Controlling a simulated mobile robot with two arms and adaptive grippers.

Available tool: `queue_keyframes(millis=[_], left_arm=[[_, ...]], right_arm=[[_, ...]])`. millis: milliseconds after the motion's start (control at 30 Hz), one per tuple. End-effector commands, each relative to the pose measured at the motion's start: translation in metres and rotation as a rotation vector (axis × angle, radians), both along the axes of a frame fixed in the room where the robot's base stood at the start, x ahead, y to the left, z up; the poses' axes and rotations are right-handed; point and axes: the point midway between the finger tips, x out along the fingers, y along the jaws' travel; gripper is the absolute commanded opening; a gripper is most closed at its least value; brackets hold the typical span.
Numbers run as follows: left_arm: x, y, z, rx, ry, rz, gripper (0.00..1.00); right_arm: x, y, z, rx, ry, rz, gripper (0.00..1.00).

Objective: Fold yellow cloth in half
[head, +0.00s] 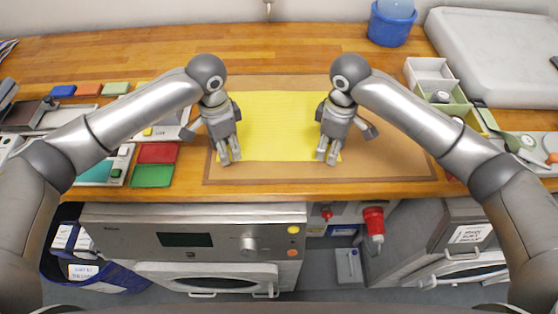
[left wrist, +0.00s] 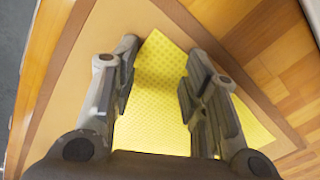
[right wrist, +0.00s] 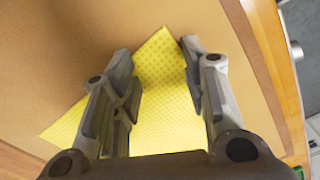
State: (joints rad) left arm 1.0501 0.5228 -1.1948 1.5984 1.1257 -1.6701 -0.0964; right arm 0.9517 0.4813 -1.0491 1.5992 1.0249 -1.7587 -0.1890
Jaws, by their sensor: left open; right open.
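The yellow cloth (head: 278,125) lies flat and spread out on a brown mat (head: 390,165) on the wooden counter. My left gripper (head: 230,162) is open above the cloth's near left corner. In the left wrist view, that corner of the cloth (left wrist: 160,85) shows between the open fingers. My right gripper (head: 328,161) is open above the near right corner. In the right wrist view, the cloth's corner (right wrist: 160,75) lies between the open fingers. Neither gripper holds the cloth. Whether the fingertips touch it, I cannot tell.
Red (head: 157,152) and green (head: 152,175) squares lie left of the mat. White (head: 430,72) and green (head: 440,100) boxes stand right of it. A blue bucket (head: 391,25) stands at the back. The mat right of the cloth is clear. Below the counter is an appliance (head: 200,245).

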Motion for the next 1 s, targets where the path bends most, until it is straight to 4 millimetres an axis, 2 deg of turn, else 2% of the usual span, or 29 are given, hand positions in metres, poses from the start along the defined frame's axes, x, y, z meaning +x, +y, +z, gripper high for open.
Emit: queue_keyframes(millis=[67,600,1000], left_arm=[[-0.0002,0.0000,-0.0003,0.001,0.000,0.000,0.35],[-0.0005,0.0005,-0.0021,0.002,0.002,0.000,0.01],[-0.0010,0.0013,-0.0032,0.004,0.003,0.001,0.00]], right_arm=[[-0.0002,-0.0001,-0.0001,-0.001,0.000,0.000,0.35],[-0.0004,-0.0005,-0.0019,-0.001,0.002,0.000,0.01],[-0.0005,-0.0013,-0.0030,-0.004,0.003,-0.002,0.00]])
